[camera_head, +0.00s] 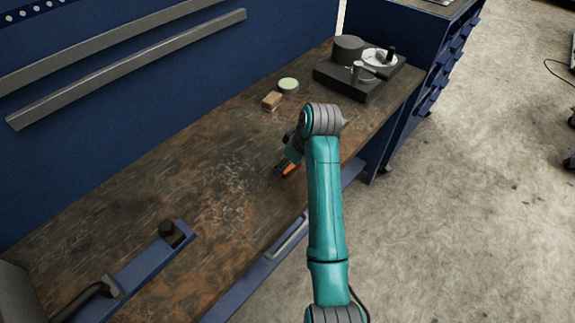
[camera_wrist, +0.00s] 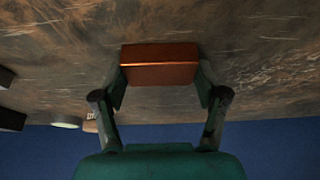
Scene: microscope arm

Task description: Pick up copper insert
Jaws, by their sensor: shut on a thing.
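The copper insert (camera_wrist: 160,64) is a small orange-brown block between the two fingers of my gripper (camera_wrist: 161,80) in the wrist view. The fingers are shut on its left and right sides. In the head view the copper insert (camera_head: 290,169) shows partly as an orange patch at the end of my gripper (camera_head: 284,168), near the front right part of the workbench. My arm hides part of the gripper there. I cannot tell whether the insert touches the bench top.
On the workbench (camera_head: 150,215), a light wooden block (camera_head: 272,101) and a round pale-green-topped item (camera_head: 288,85) lie behind my gripper. A dark base with round parts (camera_head: 345,80) stands at the back right. A blue vise-like bracket (camera_head: 150,262) is at the front left. The bench middle is clear.

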